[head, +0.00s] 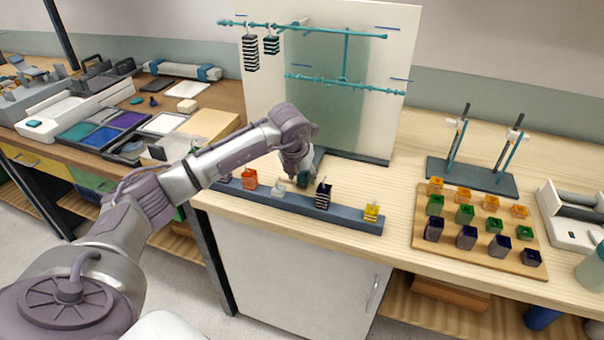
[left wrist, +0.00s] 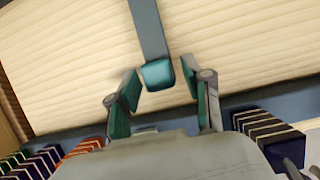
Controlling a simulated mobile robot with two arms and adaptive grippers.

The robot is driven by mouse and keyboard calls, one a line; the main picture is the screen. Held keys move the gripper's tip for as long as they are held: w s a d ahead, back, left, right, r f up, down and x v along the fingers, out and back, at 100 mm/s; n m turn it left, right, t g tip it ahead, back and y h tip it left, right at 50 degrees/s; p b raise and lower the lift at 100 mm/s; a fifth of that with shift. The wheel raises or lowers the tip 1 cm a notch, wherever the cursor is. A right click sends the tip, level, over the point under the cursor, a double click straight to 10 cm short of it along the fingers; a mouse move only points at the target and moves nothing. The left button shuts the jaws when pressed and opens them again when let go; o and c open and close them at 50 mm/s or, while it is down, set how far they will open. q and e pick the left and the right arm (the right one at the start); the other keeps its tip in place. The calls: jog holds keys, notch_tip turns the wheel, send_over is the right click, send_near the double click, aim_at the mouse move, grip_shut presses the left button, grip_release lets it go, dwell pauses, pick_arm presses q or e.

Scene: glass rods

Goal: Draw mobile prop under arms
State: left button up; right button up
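The mobile has two teal arms, an upper arm (head: 345,33) and a lower arm (head: 350,84), in front of a white upright panel (head: 400,40). Two striped weights, a longer one (head: 251,53) and a shorter one (head: 271,45), hang at its left. A grey bar with a teal end block, likely the prop, shows in the left wrist view (left wrist: 158,75). My left gripper (head: 303,179) is low before the panel. Its fingers (left wrist: 160,85) are open on either side of the block, with visible gaps. My right gripper is not in view.
A wooden board (head: 425,240) of coloured blocks and a rod stand (head: 470,178) are at right.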

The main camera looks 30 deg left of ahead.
pick_arm(q)
jog(key=shift+r, duration=0.2)
jog(key=v, duration=1.1)
jog(key=shift+s+r, duration=0.25)
jog(key=shift+r, duration=0.05)
pick_arm(e)
jog(key=shift+d, duration=0.1)
pick_arm(q)
jog(key=shift+f, duration=0.1)
